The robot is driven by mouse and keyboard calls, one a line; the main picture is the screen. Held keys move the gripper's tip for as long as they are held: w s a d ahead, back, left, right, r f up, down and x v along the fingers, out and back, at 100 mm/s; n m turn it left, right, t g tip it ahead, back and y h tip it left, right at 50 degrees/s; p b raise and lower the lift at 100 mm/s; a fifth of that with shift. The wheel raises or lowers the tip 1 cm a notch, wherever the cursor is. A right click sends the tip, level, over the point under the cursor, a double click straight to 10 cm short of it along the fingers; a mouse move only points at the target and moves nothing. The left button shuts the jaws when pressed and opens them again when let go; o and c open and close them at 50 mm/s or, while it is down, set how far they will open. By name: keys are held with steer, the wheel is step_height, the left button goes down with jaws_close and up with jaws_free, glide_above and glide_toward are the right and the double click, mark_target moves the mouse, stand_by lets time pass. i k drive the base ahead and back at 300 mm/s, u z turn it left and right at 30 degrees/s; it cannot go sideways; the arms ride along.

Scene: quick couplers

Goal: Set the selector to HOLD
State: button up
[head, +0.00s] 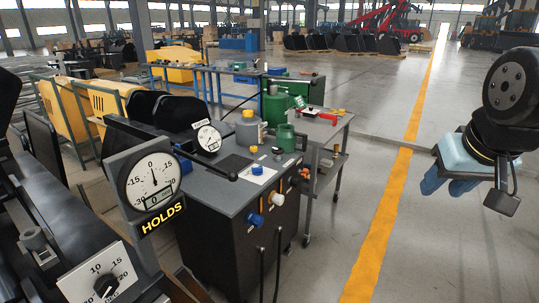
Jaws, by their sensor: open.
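My gripper (448,186) hangs at the right edge of the head view, with a pale blue body and two blue fingers. It is open and empty, over bare floor, far from the panels. A white plate with a black knob (106,286) is at the bottom left, marked 10, 15 and 20. A black lever (207,166) lies over the dark cabinet top. No selector position marked HOLD is readable here.
The dark cabinet (222,222) carries a second gauge (207,138), a grey bottle and coloured caps; couplers stick out of its front. Behind it stands a grey cart (333,125) with green containers. Open floor with a yellow line (387,215) lies between cabinet and gripper.

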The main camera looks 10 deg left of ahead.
mark_target(257, 171)
steer(key=u, duration=0.25)
steer(key=i, duration=1)
steer(key=u, duration=0.6)
steer(key=k, duration=0.7)
steer(key=u, duration=0.25)
steer(key=i, duration=0.75)
steer(key=z, duration=0.15)
